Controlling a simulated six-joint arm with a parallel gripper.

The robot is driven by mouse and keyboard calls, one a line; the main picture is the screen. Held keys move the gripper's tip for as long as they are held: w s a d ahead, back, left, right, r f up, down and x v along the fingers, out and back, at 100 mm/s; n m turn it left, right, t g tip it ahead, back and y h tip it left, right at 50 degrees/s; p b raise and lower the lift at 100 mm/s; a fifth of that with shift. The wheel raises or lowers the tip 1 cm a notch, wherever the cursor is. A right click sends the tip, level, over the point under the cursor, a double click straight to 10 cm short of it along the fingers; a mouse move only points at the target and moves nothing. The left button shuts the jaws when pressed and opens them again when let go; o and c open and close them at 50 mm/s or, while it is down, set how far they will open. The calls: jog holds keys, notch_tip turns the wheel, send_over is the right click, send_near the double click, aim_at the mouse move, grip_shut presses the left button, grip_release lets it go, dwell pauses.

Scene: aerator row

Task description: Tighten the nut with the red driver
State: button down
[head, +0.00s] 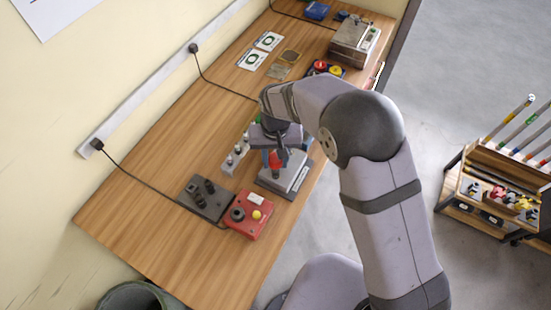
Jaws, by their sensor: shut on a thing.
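My gripper (277,158) points down over a grey block-like fixture (298,184) near the front edge of the wooden bench. It is shut on the red driver (276,161), whose red part shows between the fingers. The driver looks roughly upright. Its lower end is over the grey fixture, but I cannot tell whether it touches anything there. The nut is not discernible; the gripper and driver may hide it.
Left of the fixture stands a pale rack (231,166) with several small pieces. A metal device (354,42) stands at the far end. The bench's near-left part is clear.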

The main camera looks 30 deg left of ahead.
jog(key=m, duration=0.3)
jog(key=shift+m, duration=1.6)
jog(key=shift+m, duration=0.8)
jog(key=shift+n, duration=0.4)
jog(key=c, duration=1.8)
grip_release()
grip_shut()
jog(key=shift+r+p, duration=1.15)
jog(key=shift+r, duration=1.1)
